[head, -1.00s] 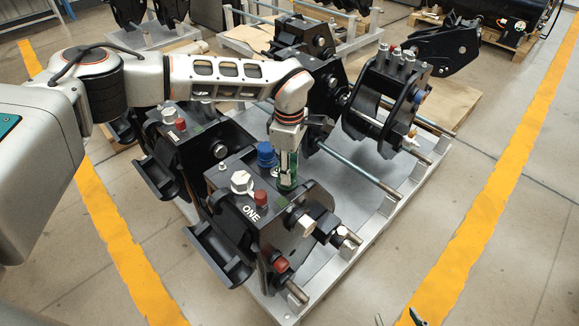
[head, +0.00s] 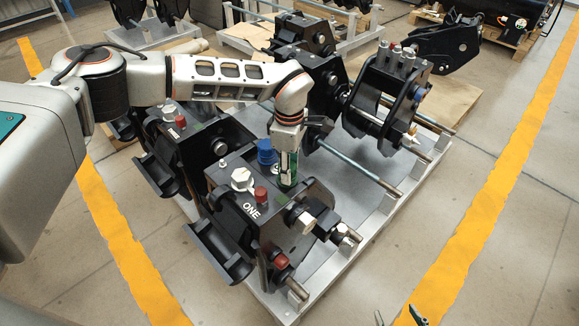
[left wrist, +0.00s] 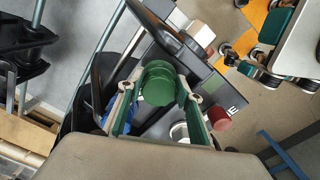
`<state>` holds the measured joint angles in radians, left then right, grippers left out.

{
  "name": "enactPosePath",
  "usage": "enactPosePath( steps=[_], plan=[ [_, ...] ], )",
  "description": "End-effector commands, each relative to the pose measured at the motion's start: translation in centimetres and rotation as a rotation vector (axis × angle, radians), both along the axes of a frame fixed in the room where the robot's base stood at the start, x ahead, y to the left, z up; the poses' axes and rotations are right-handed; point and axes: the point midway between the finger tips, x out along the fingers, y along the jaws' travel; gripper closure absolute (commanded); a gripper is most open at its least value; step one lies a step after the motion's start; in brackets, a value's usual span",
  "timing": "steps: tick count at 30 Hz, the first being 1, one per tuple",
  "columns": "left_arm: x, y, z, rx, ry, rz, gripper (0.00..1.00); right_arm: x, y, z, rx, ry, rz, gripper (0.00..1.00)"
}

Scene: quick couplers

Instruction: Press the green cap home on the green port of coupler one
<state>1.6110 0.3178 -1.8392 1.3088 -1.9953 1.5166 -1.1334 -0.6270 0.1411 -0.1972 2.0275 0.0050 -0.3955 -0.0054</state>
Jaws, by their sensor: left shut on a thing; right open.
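Coupler one (head: 262,232) is a black block marked ONE, standing on a grey pallet. My left gripper (head: 288,180) points down over its top face, shut on the green cap. In the left wrist view, the round green cap (left wrist: 158,84) sits between the green-padded fingers of the left gripper (left wrist: 162,92). The cap's underside and the green port are hidden, so I cannot tell how far the cap is seated. My right gripper (head: 402,318) shows only its tips at the bottom edge of the head view, apart and empty.
Other couplers (head: 386,100) stand behind. Open floor lies right of the pallet (head: 365,228).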

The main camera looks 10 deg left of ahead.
Motion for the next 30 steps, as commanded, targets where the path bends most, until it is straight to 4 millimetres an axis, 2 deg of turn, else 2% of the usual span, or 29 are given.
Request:
enactPosePath(
  steps=[1,2,4,17,20,30],
  plan=[
    [-0.1,0.0,-0.3,0.001,0.003,-0.001,0.81,0.0,0.0,-0.1,0.0,0.0,0.0,0.46],
    [-0.1,0.0,-0.3,0.001,0.003,-0.001,0.63,0.0,0.0,-0.1,0.0,0.0,0.0,0.46],
    [-0.1,0.0,-0.3,0.001,0.004,-0.001,0.46,0.0,0.0,-0.1,0.0,0.0,0.0,0.46],
    [0.0,0.0,0.3,0.001,0.001,-0.001,0.46,0.0,0.0,-0.1,-0.001,0.001,0.001,0.46],
    [0.0,0.0,1.6,0.0,-0.001,-0.001,0.46,0.0,0.0,0.0,-0.001,0.001,0.001,0.46],
    [-0.1,0.0,8.3,0.001,0.0,-0.001,0.46,0.0,0.0,0.0,0.0,0.0,0.0,0.46]
  ],
)
